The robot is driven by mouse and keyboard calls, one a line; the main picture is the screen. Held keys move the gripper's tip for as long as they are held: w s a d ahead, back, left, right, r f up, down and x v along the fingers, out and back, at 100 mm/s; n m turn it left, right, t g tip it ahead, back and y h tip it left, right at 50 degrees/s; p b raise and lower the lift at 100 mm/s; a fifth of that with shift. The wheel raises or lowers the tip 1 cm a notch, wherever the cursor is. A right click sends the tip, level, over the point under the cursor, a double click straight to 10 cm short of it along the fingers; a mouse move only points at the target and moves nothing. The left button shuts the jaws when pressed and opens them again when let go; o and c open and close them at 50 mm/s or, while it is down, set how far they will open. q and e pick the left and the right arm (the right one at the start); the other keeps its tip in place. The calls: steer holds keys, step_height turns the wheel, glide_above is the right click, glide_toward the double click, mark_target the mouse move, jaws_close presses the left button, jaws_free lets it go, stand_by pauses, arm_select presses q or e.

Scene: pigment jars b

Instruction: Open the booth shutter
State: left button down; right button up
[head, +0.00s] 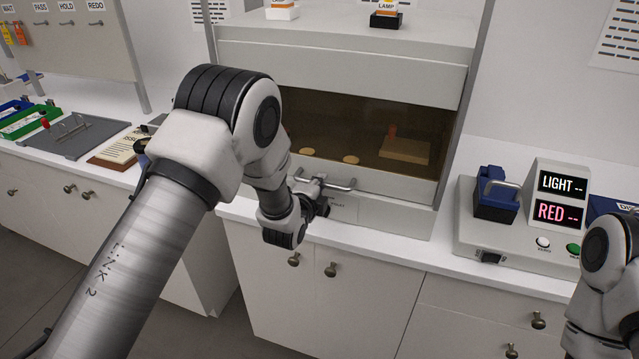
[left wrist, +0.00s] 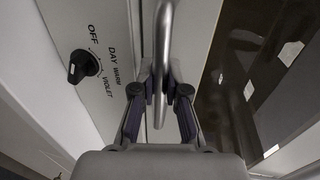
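The booth (head: 345,58) stands at the back of the counter. Its shutter is a dark tinted pane (head: 345,118) with a pale bottom rail, and it is down across the front. A metal bar handle (head: 340,187) is on that rail; it also shows in the left wrist view (left wrist: 163,45). My left gripper (head: 318,187) is at the left part of the handle. In the left wrist view its fingers (left wrist: 160,85) lie close on both sides of the bar and look shut on it. My right arm shows at the right edge, its gripper out of view.
A dial (left wrist: 84,66) marked OFF, DAY, WARM and VIOLET is beside the handle. A lamp box (head: 386,19) and another small box (head: 282,11) sit on top of the booth. A console with LIGHT and RED displays (head: 560,197) stands to the right. A grey board (head: 85,135) lies left.

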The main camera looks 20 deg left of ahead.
arm_select(q)
step_height(320, 180, up, 26)
steer(key=p, duration=0.7)
steer(key=shift+r+p, duration=0.2)
steer(key=shift+p, duration=0.1)
steer(key=c, duration=1.2)
jaws_free()
steer(key=shift+s, duration=0.1)
steer(key=v, duration=1.2)
steer(key=shift+d+f, duration=0.1)
